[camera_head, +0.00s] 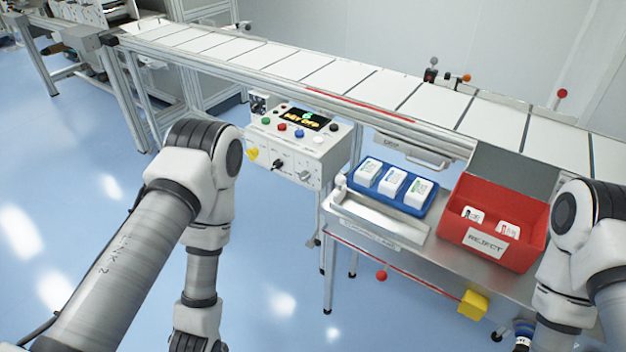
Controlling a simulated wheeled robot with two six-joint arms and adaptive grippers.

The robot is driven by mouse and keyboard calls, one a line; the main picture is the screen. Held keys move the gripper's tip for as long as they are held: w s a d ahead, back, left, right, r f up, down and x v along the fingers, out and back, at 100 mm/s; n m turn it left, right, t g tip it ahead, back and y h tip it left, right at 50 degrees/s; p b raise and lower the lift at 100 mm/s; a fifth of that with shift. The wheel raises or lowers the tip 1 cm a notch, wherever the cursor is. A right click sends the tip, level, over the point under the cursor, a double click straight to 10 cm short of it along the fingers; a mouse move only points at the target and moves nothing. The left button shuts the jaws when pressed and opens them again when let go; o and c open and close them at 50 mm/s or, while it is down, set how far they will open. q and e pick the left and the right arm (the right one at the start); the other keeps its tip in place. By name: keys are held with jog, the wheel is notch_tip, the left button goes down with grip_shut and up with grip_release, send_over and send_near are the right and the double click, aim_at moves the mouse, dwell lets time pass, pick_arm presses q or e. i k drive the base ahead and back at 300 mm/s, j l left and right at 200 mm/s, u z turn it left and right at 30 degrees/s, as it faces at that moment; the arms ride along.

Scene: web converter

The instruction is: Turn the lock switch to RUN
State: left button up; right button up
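The white control box (310,155) stands beside the conveyor, left of centre. Its sloped top carries coloured buttons and a small dark display (305,118) with green and yellow text that I cannot read surely. Its front face has a yellow knob (253,154), a black switch (278,165) and a silver key-like switch (305,175). I cannot tell which is the lock switch, nor read its position or labels. My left arm comes down left of the box, apart from it, and its gripper is below the picture. My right arm is at the lower right, its gripper out of view.
The conveyor (287,66) with white panels runs behind the box. To its right, a metal table holds a blue tray (429,209) with white items and a red REJECT bin (525,257). A red ball knob (381,276) and a yellow block (473,304) sit along the table's front. Blue floor lies open before the box.

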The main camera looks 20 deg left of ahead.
aim_at(252, 154)
jog(key=u, duration=0.85)
jog(key=j, duration=0.1)
